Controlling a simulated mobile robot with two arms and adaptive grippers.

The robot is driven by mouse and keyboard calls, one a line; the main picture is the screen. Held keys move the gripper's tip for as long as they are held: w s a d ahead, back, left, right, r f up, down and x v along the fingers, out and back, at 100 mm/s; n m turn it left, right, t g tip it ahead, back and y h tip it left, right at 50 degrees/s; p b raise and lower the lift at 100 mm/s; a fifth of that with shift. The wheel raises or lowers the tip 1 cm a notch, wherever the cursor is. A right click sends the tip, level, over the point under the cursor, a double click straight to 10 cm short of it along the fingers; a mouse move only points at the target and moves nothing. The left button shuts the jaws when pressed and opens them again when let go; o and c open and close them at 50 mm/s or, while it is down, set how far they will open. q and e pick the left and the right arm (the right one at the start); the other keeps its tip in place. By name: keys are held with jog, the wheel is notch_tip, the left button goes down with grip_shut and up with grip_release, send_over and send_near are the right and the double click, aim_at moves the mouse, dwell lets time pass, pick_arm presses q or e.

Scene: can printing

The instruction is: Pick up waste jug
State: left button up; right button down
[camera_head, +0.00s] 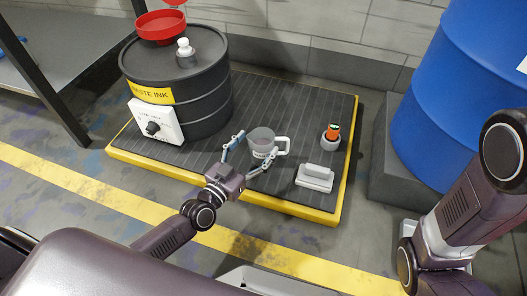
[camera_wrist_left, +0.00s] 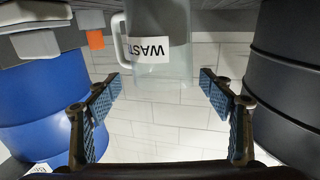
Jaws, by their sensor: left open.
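The waste jug (camera_head: 263,140) is a clear grey pitcher with a white label and a handle on its right side. It stands upright on the dark ribbed top of a yellow-edged platform (camera_head: 333,205). My left gripper (camera_head: 254,150) is open, with one finger on each side of the jug. In the left wrist view the jug (camera_wrist_left: 158,62) appears upside down, its label partly reading "WAST", just beyond and between the open fingertips (camera_wrist_left: 162,82). No clear contact shows. My right arm is at the right edge; its gripper is not in view.
A black waste ink drum (camera_head: 209,100) with a red funnel (camera_head: 161,27) stands behind left of the jug. A white block-shaped item (camera_head: 315,177) and a small holder with an orange-topped item (camera_head: 331,134) are to its right. A blue barrel (camera_head: 450,90) stands farther right.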

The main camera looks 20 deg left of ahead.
pick_arm(q)
jog(key=shift+b+x, duration=0.3)
jog(key=shift+x, duration=0.85)
jog(key=c, duration=1.5)
jog(key=shift+r, duration=0.1)
jog(key=shift+c, duration=0.2)
jog(key=shift+r, duration=0.1)
